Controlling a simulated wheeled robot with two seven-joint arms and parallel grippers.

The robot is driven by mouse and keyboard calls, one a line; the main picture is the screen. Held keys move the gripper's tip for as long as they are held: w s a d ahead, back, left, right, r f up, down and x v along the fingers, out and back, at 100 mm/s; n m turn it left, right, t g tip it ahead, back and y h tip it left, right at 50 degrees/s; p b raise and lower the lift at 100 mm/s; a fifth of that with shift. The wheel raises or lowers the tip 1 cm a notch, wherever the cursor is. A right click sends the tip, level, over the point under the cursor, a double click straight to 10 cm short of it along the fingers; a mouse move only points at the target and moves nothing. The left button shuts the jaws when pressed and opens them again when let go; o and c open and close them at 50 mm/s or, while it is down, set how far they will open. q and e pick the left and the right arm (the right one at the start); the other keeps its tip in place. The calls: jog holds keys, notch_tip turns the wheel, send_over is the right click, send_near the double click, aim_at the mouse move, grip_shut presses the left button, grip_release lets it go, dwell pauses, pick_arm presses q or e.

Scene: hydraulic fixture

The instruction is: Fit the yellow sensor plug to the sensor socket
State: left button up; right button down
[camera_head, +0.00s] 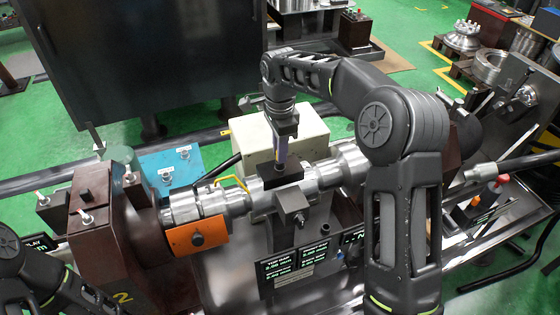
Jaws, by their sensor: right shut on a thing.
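My right gripper (281,152) points down over the middle of the steel cylinder (262,193), just above a dark block on it (279,172). It is shut on a part that the fingers hide, so I cannot tell its colour or shape. I cannot make out a yellow plug body at the fingers. A thin bent yellow piece (232,182) shows on the left part of the cylinder; I cannot tell whether it belongs to the sensor plug. I cannot identify the sensor socket for certain. Only part of my left arm shows at the lower left, and its gripper is out of view.
A brown end block (95,220) stands left of the cylinder, with an orange plate (197,238) beside it. A cream box (255,137) is behind the cylinder. Black display panels (278,267) stand in front. A dark cabinet (165,60) fills the back left.

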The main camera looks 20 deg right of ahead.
jog(key=shift+f, duration=0.15)
dwell(0.6)
jog(key=c, duration=1.3)
grip_release()
jog(key=shift+o, duration=0.2)
notch_tip(320, 180, up, 5)
jog(key=shift+r+b, duration=0.15)
jog(key=shift+b, duration=0.35)
jog(key=shift+r+p, duration=0.65)
jog(key=shift+r, duration=0.65)
